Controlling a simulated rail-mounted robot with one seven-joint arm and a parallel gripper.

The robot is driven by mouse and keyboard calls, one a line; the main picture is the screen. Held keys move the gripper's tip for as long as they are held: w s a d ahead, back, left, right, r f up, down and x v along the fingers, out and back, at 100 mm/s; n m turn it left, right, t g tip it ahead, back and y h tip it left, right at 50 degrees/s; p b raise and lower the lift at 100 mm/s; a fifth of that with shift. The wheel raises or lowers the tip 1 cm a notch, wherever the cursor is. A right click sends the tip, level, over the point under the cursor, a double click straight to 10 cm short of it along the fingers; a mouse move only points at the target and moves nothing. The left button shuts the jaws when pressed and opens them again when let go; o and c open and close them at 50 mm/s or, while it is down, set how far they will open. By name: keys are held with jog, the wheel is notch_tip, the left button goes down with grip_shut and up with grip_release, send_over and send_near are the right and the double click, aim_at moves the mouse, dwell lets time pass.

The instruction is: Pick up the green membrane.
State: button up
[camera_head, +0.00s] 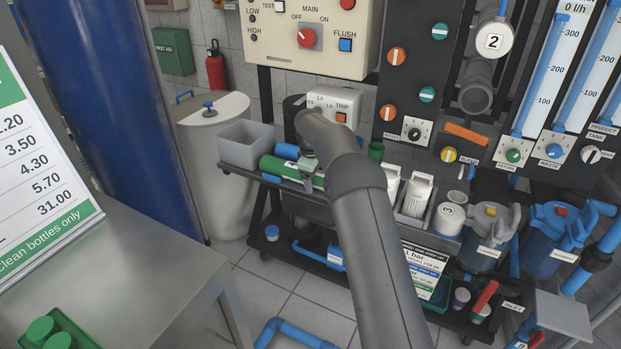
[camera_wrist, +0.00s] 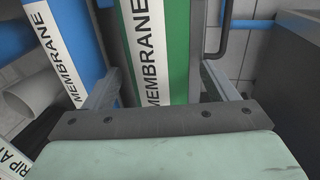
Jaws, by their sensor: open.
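The green membrane (camera_head: 276,164) is a green cylinder with a white label, lying on the cart's upper shelf. In the wrist view the green membrane (camera_wrist: 182,50) runs between the two fingers of my gripper (camera_wrist: 161,76). My gripper is open, with one finger to each side of it; I cannot tell whether either finger touches it. In the head view my gripper (camera_head: 307,168) is at the membrane, and my arm hides part of it. A blue membrane (camera_wrist: 68,45) lies beside it, left of the left finger; it also shows in the head view (camera_head: 287,151).
A grey bin (camera_head: 246,144) stands left of the membranes. White cartridges (camera_head: 418,195) stand right of my arm. A control panel (camera_head: 310,35) and a trip box (camera_head: 335,103) are behind. A dark bar (camera_wrist: 227,25) rises near the right finger.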

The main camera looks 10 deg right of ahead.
jog(key=c, duration=1.2)
jog(key=shift+o, duration=0.2)
jog(key=shift+r, duration=0.15)
